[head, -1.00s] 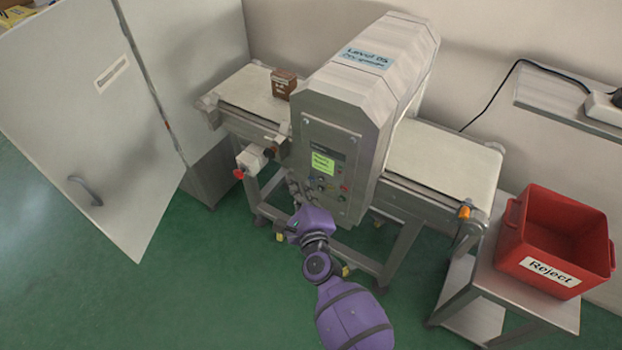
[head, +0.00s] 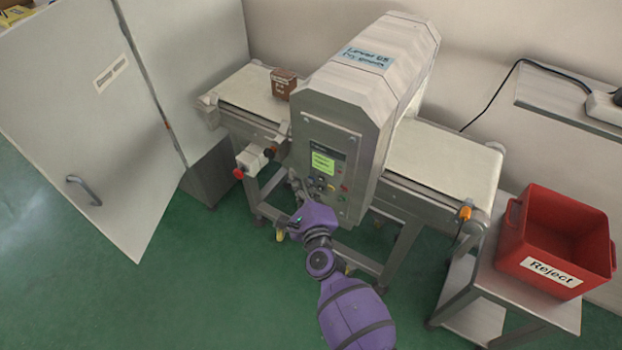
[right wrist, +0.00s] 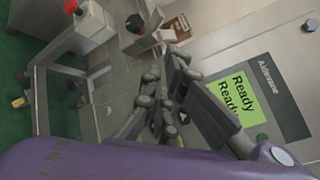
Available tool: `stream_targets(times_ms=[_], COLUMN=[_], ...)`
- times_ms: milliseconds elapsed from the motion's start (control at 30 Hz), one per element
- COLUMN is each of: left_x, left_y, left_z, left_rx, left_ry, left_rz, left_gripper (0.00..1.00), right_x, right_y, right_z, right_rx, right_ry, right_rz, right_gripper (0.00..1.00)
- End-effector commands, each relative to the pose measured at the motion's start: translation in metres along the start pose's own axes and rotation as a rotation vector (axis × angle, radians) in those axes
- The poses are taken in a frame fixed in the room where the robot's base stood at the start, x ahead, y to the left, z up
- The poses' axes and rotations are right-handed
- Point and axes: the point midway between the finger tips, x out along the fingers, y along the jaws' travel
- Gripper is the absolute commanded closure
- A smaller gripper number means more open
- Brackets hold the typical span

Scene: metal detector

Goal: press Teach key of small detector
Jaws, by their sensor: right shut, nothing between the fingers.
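The metal detector (head: 372,75) is a grey steel housing over a conveyor. Its front control panel (head: 345,150) has a lit green screen (head: 322,163) and several small coloured keys (head: 322,184) below it. The key labels are too small to read, so I cannot tell which is Teach. In the right wrist view the green screen (right wrist: 238,98) reads "Ready" twice, and my fingers hide most of the keys. My right gripper (head: 298,183) is shut and empty, close in front of the panel's lower left; contact cannot be told. It also shows in the right wrist view (right wrist: 168,95). My left gripper is not in view.
A brown box (head: 283,83) sits on the left belt (head: 246,92). A red emergency button (head: 239,174) sticks out left of the panel. A red Reject bin (head: 553,240) stands on a steel table at right. A grey cabinet with an open door (head: 85,125) is at left.

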Motion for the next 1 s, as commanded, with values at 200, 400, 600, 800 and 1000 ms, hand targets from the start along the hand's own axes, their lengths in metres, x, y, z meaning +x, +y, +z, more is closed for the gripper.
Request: stream_targets(times_ms=[200, 400, 600, 800, 1000], left_x=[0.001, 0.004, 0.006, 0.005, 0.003], left_y=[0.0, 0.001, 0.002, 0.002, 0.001], left_z=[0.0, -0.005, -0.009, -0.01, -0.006], left_rx=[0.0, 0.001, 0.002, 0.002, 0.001], left_ry=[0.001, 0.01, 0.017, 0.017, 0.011], left_rz=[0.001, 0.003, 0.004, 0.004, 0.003], left_gripper=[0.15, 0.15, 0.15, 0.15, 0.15], right_x=[0.002, 0.002, 0.002, -0.005, -0.008], right_y=[-0.001, -0.002, -0.001, 0.004, 0.006], right_z=[-0.002, -0.002, -0.001, 0.003, 0.006], right_rx=[0.0, 0.0, 0.0, 0.001, 0.0], right_ry=[0.0, 0.0, 0.0, 0.001, 0.0], right_rz=[0.0, 0.0, 0.0, 0.001, 0.0], right_gripper=[1.0, 1.0, 1.0, 1.0, 1.0])
